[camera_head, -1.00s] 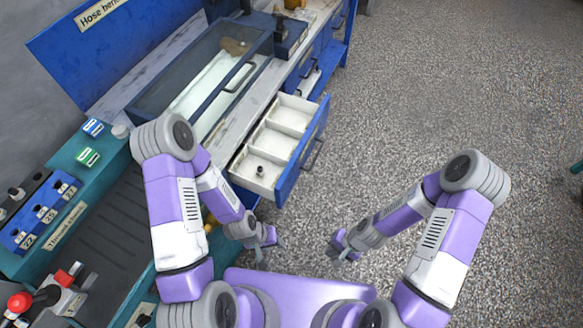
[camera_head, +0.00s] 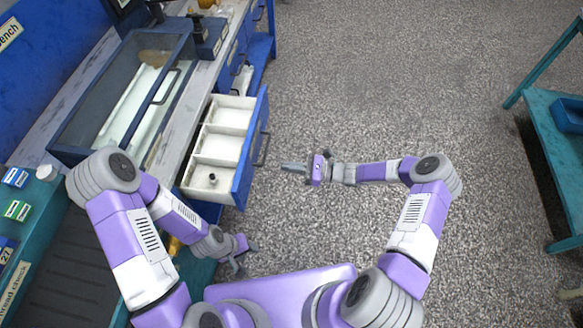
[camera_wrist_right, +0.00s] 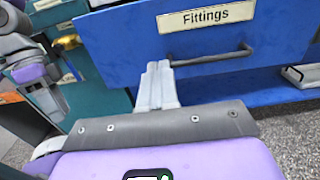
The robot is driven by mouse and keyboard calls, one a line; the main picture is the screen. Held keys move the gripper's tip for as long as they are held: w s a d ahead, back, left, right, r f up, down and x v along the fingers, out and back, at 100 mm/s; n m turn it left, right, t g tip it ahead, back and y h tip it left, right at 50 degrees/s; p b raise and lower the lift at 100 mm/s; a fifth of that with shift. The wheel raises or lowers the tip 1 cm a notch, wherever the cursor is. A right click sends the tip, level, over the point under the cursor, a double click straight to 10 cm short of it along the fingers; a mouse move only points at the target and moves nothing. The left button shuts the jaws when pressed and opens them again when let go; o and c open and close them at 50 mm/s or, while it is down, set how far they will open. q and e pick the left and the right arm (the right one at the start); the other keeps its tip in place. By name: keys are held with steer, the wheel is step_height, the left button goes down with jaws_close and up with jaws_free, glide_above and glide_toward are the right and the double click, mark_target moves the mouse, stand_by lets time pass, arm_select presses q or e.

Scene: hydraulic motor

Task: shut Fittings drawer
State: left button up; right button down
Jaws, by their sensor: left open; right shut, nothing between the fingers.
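The Fittings drawer (camera_head: 246,148) is pulled open from the blue bench. It has a white interior with compartments and a small dark fitting (camera_head: 213,179) in the front one. Its blue front with the "Fittings" label (camera_wrist_right: 206,16) and grey bar handle (camera_wrist_right: 210,58) fills the top of the right wrist view. My right gripper (camera_head: 284,167) is shut and empty, pointing at the drawer front just right of the handle in the head view; I cannot tell whether it touches. My left gripper (camera_head: 244,257) is open and empty, below the drawer's near end.
A glass-topped case (camera_head: 130,95) stands on the bench beyond the drawer. A teal table (camera_head: 550,170) with a blue bin (camera_head: 568,115) stands at the far right. The speckled floor (camera_head: 380,80) between is clear.

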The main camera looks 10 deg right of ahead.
mark_target(250, 162)
steer(key=b+x, duration=0.2)
steer(key=x, duration=0.7)
steer(key=shift+a+f, duration=0.15)
steer(key=shift+w+a, duration=0.1)
steer(key=shift+a, duration=0.3)
